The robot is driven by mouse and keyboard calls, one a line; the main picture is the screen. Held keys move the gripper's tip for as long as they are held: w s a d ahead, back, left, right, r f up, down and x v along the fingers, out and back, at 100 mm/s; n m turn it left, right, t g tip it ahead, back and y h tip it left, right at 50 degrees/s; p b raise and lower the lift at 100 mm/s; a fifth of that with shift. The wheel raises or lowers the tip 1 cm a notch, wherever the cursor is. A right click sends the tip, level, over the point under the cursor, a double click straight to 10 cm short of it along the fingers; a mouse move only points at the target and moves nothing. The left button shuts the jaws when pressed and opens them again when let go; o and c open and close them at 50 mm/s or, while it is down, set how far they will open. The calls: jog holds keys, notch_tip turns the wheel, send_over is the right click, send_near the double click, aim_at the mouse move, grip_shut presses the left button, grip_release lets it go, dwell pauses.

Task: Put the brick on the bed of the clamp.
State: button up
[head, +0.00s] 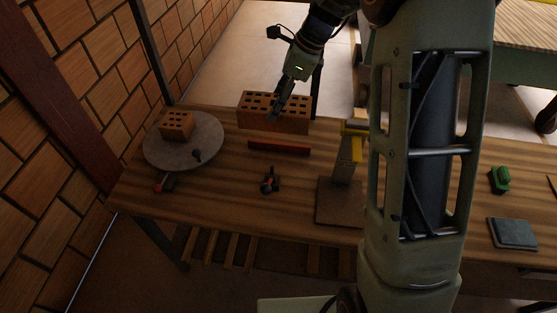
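A small orange brick (176,124) with holes in its top sits on a round grey disc (207,138) at the table's left. A longer holed brick-like block (290,124) stands at the back edge of the table. My gripper (273,112) hangs in front of and over this block, pointing down and left; whether it touches the block, and whether its fingers are open, I cannot tell. The clamp (349,160) has a yellow top and an upright over a flat brown bed (338,207), right of the middle. The bed looks bare; my arm hides the area to its right.
A red bar (279,147) lies in front of the long block. A small dark tool (269,182) and a red-tipped one (163,182) lie on the wooden table (225,205). At right are a green-topped item (500,179) and a grey block (513,233).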

jog(key=shift+w+f+b, duration=0.2)
jog(key=shift+f+b, duration=1.95)
jog(key=shift+f, duration=2.95)
jog(key=shift+w+f+b, duration=0.15)
jog(key=shift+f+b, duration=2)
jog(key=shift+f, duration=2.9)
jog(key=shift+f, duration=0.1)
jog(key=o, duration=2.1)
jog(key=shift+s, duration=0.1)
jog(key=shift+c, duration=0.2)
jog(key=p+v, duration=0.1)
jog(key=v, duration=1.1)
